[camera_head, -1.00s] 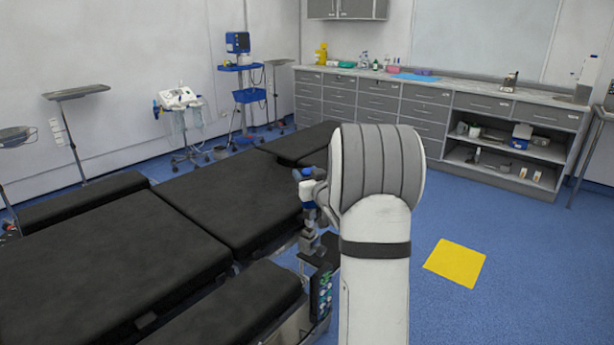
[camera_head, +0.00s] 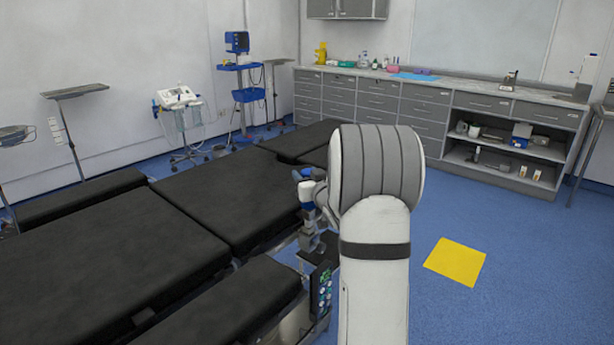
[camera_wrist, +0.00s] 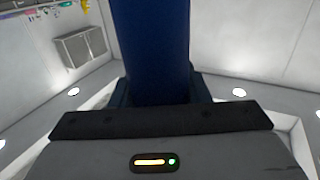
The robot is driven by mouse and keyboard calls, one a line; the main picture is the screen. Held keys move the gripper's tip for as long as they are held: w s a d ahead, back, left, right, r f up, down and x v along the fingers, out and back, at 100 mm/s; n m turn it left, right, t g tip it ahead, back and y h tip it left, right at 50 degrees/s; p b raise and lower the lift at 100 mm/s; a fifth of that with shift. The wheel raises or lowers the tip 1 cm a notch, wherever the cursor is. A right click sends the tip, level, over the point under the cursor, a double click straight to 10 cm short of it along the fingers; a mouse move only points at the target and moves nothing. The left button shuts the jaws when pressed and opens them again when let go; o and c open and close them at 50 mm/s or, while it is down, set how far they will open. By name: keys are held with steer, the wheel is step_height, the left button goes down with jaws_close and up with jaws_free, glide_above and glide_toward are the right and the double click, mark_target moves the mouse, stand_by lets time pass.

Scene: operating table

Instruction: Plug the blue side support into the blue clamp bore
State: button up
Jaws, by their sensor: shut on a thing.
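The blue side support (camera_wrist: 150,45) fills the middle of the wrist view as a broad dark-blue piece running out of the top edge. My gripper (camera_wrist: 160,91) is shut on it, with dark fingers on either side. The support's far end is outside that view. In the head view, small blue, white and grey parts cluster beside the operating table's edge, just left of my arm. I cannot tell which of them is the support or the blue clamp there. The clamp bore cannot be made out, and I cannot tell whether the support touches it.
The operating table (camera_head: 200,205) with black pads fills the left and lower middle. A grey cabinet (camera_head: 425,110) lines the back wall, and wheeled equipment (camera_head: 182,110) stands behind the table. Blue floor with a yellow square (camera_head: 456,262) lies open at right.

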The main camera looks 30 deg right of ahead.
steer(key=shift+f+b, duration=0.5)
steer(key=shift+f, duration=0.3)
steer(key=o, duration=1.2)
steer(key=s, duration=0.7)
steer(key=shift+s+a+b, duration=0.3)
steer(key=shift+s+a, duration=0.1)
